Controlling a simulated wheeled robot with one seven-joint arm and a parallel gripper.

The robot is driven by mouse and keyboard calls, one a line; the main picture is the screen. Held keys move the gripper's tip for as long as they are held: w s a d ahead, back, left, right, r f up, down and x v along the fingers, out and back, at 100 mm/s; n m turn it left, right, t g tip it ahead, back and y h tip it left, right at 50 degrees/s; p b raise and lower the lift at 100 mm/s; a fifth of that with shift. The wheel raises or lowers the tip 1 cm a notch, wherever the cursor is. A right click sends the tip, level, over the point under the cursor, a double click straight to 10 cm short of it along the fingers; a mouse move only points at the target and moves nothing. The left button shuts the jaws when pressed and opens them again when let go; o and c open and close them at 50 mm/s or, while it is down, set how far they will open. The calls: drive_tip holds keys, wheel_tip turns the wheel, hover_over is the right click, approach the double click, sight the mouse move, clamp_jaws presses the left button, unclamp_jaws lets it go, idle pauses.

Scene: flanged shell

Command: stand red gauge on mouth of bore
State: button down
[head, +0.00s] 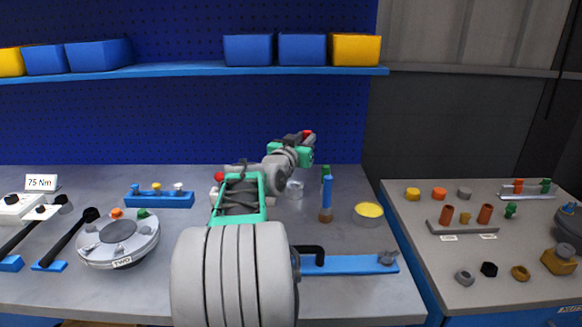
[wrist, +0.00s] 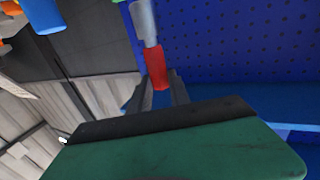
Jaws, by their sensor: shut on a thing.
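My gripper (head: 303,142) is raised above the back of the bench, in front of the blue pegboard. In the wrist view, my gripper (wrist: 158,84) is shut on the red gauge (wrist: 156,66). The gauge has a red grip and a silver-grey cylindrical part reaching away from the fingers. In the head view only a bit of red (head: 308,133) shows at the gripper. The round grey flanged shell (head: 118,252) sits at the left of the bench, with a dark hub and orange and green pieces on its top. I cannot make out the mouth of a bore. The gauge is well apart from the shell.
A blue-handled brush (head: 327,190) stands upright right of my arm, near a yellow-topped tin (head: 368,213). A blue bar (head: 350,264) lies at front. A blue rack (head: 158,199) stands behind the shell. A shelf (head: 190,71) with bins runs above. My arm hides the bench's middle.

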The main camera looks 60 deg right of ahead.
drive_tip(key=w+d+f, duration=0.3)
drive_tip(key=w+f, duration=0.2)
drive_tip(key=f, duration=0.4)
drive_tip(key=shift+w+d+f+b, duration=0.2)
drive_tip(key=shift+b, duration=0.1)
drive_tip(key=shift+f, duration=0.15)
drive_tip(key=c, duration=1.2)
unclamp_jaws()
drive_tip(key=s+a, duration=0.1)
drive_tip(key=a, duration=1.1)
drive_tip(key=shift+b, duration=0.4)
